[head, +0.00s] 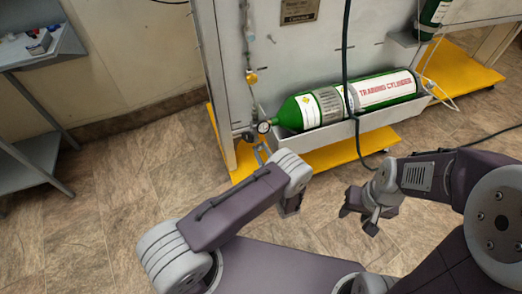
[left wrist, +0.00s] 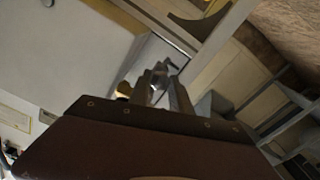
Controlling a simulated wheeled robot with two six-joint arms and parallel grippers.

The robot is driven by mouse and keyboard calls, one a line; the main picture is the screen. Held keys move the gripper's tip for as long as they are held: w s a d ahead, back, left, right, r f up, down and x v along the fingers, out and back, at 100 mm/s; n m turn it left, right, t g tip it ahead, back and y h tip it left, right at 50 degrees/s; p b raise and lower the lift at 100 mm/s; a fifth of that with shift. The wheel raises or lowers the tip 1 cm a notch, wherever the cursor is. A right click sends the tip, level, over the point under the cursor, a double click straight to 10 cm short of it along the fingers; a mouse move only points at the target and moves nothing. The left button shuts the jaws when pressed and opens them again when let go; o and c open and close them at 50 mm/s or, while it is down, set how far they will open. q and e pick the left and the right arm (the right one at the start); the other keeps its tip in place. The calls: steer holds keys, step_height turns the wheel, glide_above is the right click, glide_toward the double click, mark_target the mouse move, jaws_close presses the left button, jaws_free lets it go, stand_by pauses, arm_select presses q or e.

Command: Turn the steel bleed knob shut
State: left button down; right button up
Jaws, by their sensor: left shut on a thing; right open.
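The green training cylinder (head: 350,100) lies in a grey tray on the panel, with a pressure gauge (head: 264,127) at its left end. My left gripper (head: 261,152) is low in front of the panel, just below the gauge, mostly hidden by my own arm. In the left wrist view its two fingers (left wrist: 165,92) are closed on a small steel part, which looks like the bleed knob (left wrist: 160,68). A brass fitting (left wrist: 124,90) shows beside the fingers. The knob is too small to make out clearly in the head view. My right gripper (head: 359,217) is open and empty above the floor.
A yellow base (head: 345,153) sticks out under the panel. A black hose (head: 346,60) hangs in front of the cylinder. A grey side table (head: 35,60) stands at the left. The tiled floor around my right gripper is free.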

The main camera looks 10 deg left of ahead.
arm_select(q)
steer(key=shift+f+m, duration=0.15)
steer(key=shift+m, duration=0.45)
steer(key=c, duration=1.2)
jaws_free()
steer(key=shift+s+d, duration=0.25)
steer(key=p+v, duration=0.2)
steer(key=v, duration=0.6)
steer(key=shift+s+d, duration=0.15)
steer(key=shift+s, duration=0.05)
